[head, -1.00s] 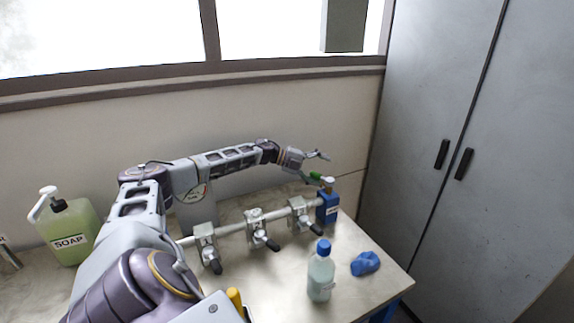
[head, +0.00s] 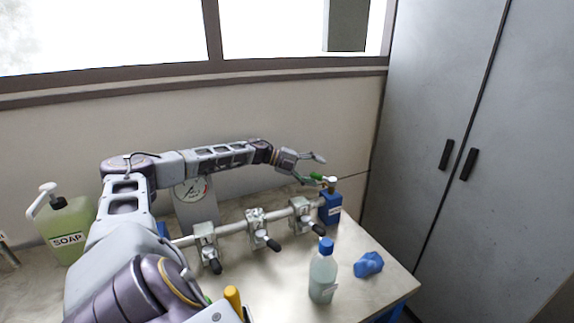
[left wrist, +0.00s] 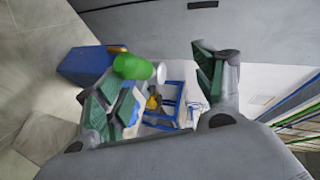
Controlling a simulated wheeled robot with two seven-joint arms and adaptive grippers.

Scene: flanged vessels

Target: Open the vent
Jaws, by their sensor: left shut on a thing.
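The green handle (head: 316,176) is at the far right end of the pipe (head: 232,228), beside a white cap (head: 330,181) above a blue block (head: 329,207). My left gripper (head: 309,168) reaches there from the left and is shut on the green handle, its fingers well apart. In the left wrist view the green handle (left wrist: 133,67) lies by the tip of the left finger, and the white disc (left wrist: 160,73) is just right of it. The exact contact is hard to see. My right gripper is not in view.
Several black-handled clamps or valves sit along the pipe, including one in the middle (head: 258,230). A gauge (head: 193,190) stands behind my arm. A soap bottle (head: 68,230) stands left; a cabinet (head: 455,130) stands right.

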